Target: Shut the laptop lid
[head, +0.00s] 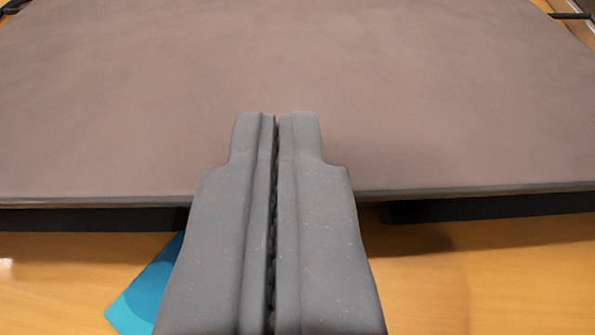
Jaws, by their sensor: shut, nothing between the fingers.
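A broad grey-brown panel, which looks like the laptop lid (430,90), fills the upper part of the head view. Its near edge runs almost level across the picture, with dark strips (90,218) showing just beneath it at left and right. My gripper (277,116) is shut and empty, with its fingers side by side. Its tips overlap the near part of the panel in the picture; I cannot tell whether they touch it. The keyboard and screen are not visible, and the lid's angle is unclear.
A wooden table top (470,285) lies in front of the panel and is mostly bare at the lower right. A blue flat piece (148,288) lies at the lower left, partly behind my gripper. A dark thin object (572,16) shows at the top right corner.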

